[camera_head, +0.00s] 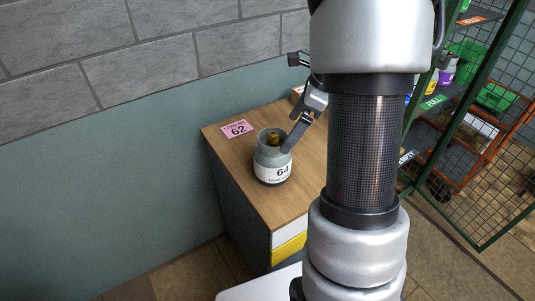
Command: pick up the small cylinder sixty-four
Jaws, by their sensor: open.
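The small cylinder sixty-four (271,163) stands upright on the wooden top of a cabinet. It is grey with a white band marked 64, and something brownish shows at its top. My gripper (288,104) is open above and around the right side of it. One dark finger (297,133) reaches down to the cylinder's upper right edge; I cannot tell whether it touches. My arm hides part of the gripper and the right side of the cabinet top.
A brown box (297,94) sits at the back. A blue-grey wall (120,170) runs along the left. A green mesh cage (470,190) with shelves stands at the right.

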